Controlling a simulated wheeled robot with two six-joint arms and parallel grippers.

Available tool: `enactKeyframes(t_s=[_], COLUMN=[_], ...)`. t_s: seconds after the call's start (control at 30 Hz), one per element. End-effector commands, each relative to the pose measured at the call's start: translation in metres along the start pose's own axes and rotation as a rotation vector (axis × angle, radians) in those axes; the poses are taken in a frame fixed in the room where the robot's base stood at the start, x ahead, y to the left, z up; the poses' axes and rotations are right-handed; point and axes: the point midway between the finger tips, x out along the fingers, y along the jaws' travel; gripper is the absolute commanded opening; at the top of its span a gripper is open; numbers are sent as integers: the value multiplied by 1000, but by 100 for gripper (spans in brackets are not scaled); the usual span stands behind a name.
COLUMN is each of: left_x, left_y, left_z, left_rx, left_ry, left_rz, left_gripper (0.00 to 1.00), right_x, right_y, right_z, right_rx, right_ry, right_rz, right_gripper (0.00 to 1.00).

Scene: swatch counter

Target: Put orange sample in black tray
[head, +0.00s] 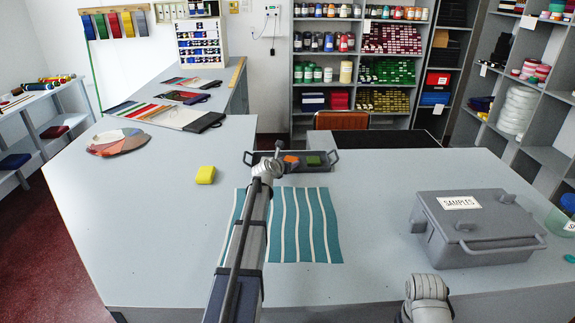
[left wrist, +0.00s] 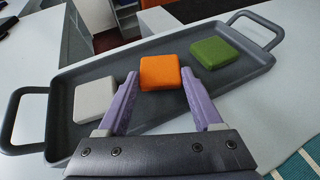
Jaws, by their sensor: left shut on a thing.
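The orange sample (head: 291,159) is within the outline of the dark tray (head: 325,168), between a pale grey sample and a green one. In the left wrist view, the orange sample (left wrist: 160,72) sits between the purple fingers of my left gripper (left wrist: 166,78), which is shut on it. The tray (left wrist: 60,92) has a looped handle at each end. I cannot tell whether the orange sample touches the tray floor. In the head view my left gripper (head: 282,159) is over the tray, and its wrist hides the tray's left part. My right gripper is out of view.
The green sample (left wrist: 215,51) and pale grey sample (left wrist: 95,100) lie in the tray. A yellow block (head: 205,175), a striped teal cloth (head: 305,225), a colour fan (head: 118,142) and a grey SAMPLES box (head: 480,225) are on the counter. The counter's left front is clear.

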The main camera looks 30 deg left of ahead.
Motion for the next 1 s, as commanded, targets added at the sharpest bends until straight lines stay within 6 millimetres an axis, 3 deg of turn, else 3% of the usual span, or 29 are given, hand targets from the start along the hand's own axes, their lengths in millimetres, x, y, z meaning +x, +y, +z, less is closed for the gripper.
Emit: enactKeyframes(t_s=[0.07,0.1,0.33,0.73,1.0], left_x=[1,1,1,-1,-37], left_y=[0,0,0,0,-1], left_z=[-3,-3,-2,2,2], left_rx=[0,0,0,1,-2], left_ry=[0,0,0,1,0], left_rz=[0,0,0,-1,0], left_gripper=[15,69,95,97,97], right_x=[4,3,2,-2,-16], right_y=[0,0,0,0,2], right_z=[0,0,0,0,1], right_rx=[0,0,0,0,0], right_ry=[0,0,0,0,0], right_rz=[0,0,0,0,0], right_gripper=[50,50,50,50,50])
